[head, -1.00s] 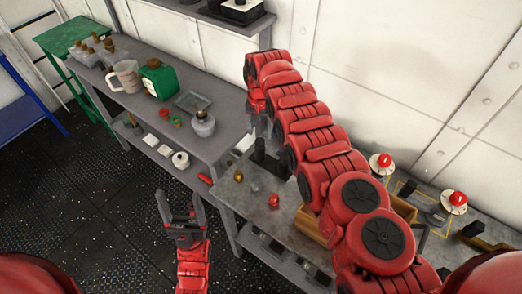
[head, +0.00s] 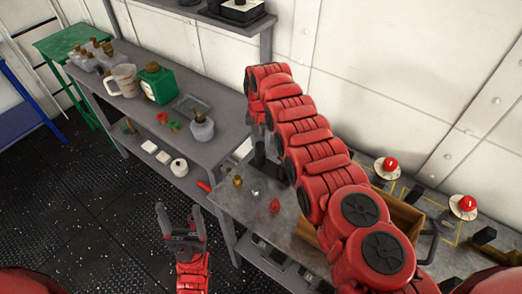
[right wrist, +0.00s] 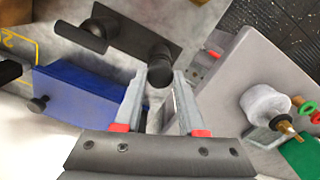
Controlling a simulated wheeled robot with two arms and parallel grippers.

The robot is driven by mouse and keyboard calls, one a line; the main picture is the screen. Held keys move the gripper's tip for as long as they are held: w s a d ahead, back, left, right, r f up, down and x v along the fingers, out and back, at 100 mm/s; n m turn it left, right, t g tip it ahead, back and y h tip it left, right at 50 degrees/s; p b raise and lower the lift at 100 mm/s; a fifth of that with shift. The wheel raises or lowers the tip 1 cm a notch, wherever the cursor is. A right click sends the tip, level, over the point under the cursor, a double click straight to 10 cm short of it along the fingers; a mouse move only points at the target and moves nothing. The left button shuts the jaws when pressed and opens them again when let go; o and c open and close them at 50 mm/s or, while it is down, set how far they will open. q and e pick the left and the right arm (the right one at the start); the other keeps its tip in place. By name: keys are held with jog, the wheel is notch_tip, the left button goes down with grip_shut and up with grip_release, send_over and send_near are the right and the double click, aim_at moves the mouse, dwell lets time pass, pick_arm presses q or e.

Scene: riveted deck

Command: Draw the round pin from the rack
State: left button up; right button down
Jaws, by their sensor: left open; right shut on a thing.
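In the right wrist view a dark rack plate (right wrist: 128,32) carries two black round-topped posts. The one between my fingertips, which I take for the round pin (right wrist: 160,56), has its knob at the jaws; the other stands to the left. My right gripper (right wrist: 160,80) is shut on this pin. Whether the pin's lower end is still in the rack I cannot tell. In the head view the dark rack (head: 262,160) shows on the near bench, partly behind my right arm, which hides most of that gripper. My left gripper (head: 179,212) is open and empty, over the floor.
A blue box (right wrist: 78,95) with a black knob stands left of my right gripper. Small gold (head: 238,181) and red (head: 274,206) pieces lie near the rack. The grey side bench (head: 150,118) holds a green canister (head: 160,86) and a jug (head: 122,80).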

jog(key=shift+r, duration=0.1)
jog(key=shift+r+p, duration=2.4)
jog(key=shift+r, duration=0.3)
jog(key=shift+r+p, duration=0.65)
jog(key=shift+r, duration=0.65)
